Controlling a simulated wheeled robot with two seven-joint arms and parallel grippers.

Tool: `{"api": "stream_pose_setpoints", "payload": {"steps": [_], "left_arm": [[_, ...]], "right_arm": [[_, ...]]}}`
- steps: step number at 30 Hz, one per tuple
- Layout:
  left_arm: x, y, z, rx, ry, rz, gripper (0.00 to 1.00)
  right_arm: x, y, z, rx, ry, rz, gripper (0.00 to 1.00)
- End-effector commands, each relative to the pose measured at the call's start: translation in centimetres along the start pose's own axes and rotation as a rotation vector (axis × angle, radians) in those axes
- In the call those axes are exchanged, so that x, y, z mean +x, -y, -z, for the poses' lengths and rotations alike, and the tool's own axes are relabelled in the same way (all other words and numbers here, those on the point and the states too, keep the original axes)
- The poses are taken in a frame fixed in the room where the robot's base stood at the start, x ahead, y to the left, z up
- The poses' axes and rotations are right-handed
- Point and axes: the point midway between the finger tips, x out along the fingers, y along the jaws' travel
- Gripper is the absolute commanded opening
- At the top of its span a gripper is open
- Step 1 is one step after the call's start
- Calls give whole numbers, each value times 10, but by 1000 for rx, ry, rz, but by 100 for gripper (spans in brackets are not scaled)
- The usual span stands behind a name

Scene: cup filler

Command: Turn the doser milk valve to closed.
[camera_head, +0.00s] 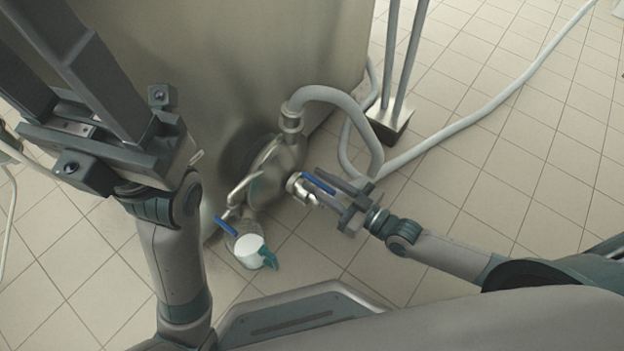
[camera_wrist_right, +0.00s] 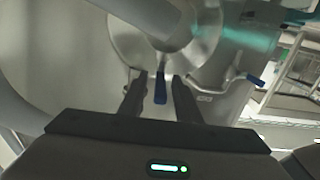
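A metal valve with a blue lever (camera_head: 319,184) sits on the right side of the steel doser fitting (camera_head: 275,170) low on the tank. My right gripper (camera_head: 337,187) is around this lever from the right. In the right wrist view the lever (camera_wrist_right: 160,88) lies between the two fingers (camera_wrist_right: 160,95), with a gap on each side, so the gripper is open. A second blue lever (camera_head: 226,227) is at the fitting's left outlet, and also shows in the wrist view (camera_wrist_right: 255,80). My left gripper (camera_head: 50,75) is raised at the upper left, fingers apart and empty; its fingertips leave the picture.
A grey hose (camera_head: 335,95) arches from the fitting, and a long pale hose (camera_head: 480,112) crosses the tiles. A post with a box foot (camera_head: 389,122) stands behind. The right floor is otherwise clear.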

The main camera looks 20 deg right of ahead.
Motion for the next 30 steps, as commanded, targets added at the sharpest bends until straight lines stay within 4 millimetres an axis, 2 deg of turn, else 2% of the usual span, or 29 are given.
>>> {"api": "stream_pose_setpoints", "payload": {"steps": [6,18,22,30], "left_arm": [[6,-7,0,-21,-23,-8,56],[8,-8,1,-23,-32,-14,56],[8,-8,1,-23,-32,-15,56],[7,-8,0,-22,-25,-11,56]], "right_arm": [[21,-1,0,-1,-2,-1,30],[25,0,0,-1,1,-1,30],[25,0,0,-1,0,-1,0],[25,0,0,-1,0,-3,0]]}}
